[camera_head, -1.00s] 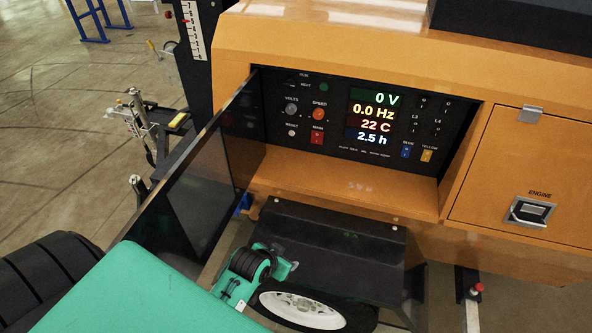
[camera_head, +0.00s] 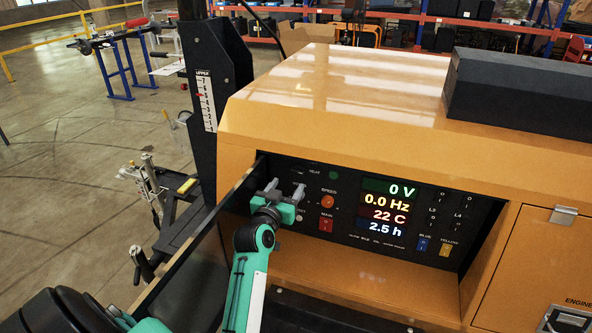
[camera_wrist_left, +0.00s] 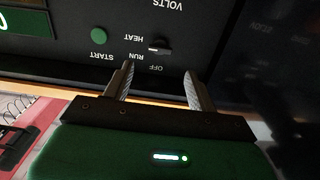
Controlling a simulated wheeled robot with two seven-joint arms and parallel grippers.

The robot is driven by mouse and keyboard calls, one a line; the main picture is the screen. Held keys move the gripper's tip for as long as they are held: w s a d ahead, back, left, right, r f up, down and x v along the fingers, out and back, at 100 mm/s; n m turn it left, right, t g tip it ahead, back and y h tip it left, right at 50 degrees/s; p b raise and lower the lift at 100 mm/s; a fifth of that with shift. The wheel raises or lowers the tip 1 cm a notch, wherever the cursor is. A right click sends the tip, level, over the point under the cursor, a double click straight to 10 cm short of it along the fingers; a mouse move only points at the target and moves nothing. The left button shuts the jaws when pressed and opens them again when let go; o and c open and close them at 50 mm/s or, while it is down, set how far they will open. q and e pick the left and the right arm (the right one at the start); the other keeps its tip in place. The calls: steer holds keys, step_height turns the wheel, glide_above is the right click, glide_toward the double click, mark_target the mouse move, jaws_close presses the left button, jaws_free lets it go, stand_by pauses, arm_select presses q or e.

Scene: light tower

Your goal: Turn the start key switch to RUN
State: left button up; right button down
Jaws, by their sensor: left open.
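The start key switch (camera_wrist_left: 160,47) is a small dark knob with a pale mark on the black control panel. It shows upside down in the left wrist view, beside the labels OFF, RUN and HEAT. I cannot tell exactly which label it points to. My left gripper (camera_wrist_left: 158,72) is open, its two fingers pointing at the panel on either side of the OFF label, short of the switch. In the head view my left gripper (camera_head: 285,188) is in front of the panel's upper left, empty. My right gripper is not in view.
A green round button or lamp (camera_wrist_left: 99,35) sits near the switch. An orange knob (camera_head: 327,201), a red MAIN switch (camera_head: 326,224) and a lit display (camera_head: 389,207) are to the right. The open dark panel door (camera_head: 190,250) stands left of my left arm.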

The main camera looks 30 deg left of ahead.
mark_target(296, 171)
arm_select(q)
steer(key=p+x, duration=0.1)
steer(key=x, duration=0.5)
steer(key=shift+w, duration=0.35)
steer(key=shift+w+a+p, duration=0.2)
steer(key=shift+w+p, duration=0.15)
steer(key=shift+w, duration=0.15)
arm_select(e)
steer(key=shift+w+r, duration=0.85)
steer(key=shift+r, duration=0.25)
arm_select(q)
steer(key=c, duration=1)
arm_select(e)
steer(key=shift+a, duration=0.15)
